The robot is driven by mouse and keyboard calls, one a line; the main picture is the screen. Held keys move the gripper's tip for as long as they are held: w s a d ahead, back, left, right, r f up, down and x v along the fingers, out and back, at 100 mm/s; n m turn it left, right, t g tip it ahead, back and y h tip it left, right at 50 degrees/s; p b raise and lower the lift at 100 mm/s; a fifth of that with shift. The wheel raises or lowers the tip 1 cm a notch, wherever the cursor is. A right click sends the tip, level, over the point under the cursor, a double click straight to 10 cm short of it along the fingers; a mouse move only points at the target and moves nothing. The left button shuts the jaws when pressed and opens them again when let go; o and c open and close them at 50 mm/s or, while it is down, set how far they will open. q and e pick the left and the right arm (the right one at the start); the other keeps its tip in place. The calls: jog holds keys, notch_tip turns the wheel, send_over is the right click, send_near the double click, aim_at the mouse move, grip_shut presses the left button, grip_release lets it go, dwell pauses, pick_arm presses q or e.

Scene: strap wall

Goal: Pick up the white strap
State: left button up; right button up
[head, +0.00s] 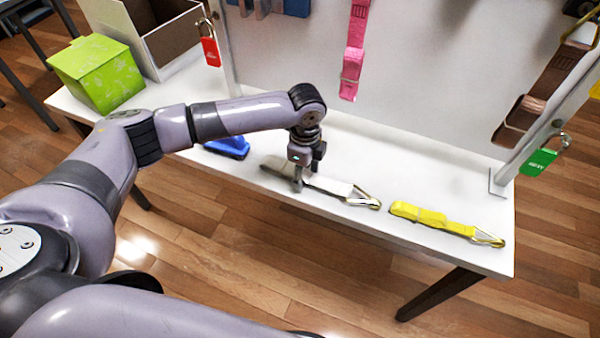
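The white strap (327,185) lies flat on the white table. Its triangular metal ring (364,197) points right, and its left part looks greyish. My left gripper (307,174) points down over the middle of the strap. Its two fingers look apart, one at the near side of the strap and one at the far side. The gripper hides a piece of the strap, and I cannot see any contact clearly. My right gripper is out of view; only part of that arm shows at the bottom.
A yellow strap (432,217) lies to the right. A blue object (228,147) lies left of the strap. A pink strap (354,50) and a brown strap (522,118) hang at the panel. Red (211,51) and green (538,162) padlocks hang at its posts. A green box (97,73) stands far left.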

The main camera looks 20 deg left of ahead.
pick_arm(q)
grip_shut()
dwell(0.4)
jog(key=shift+r, duration=0.15)
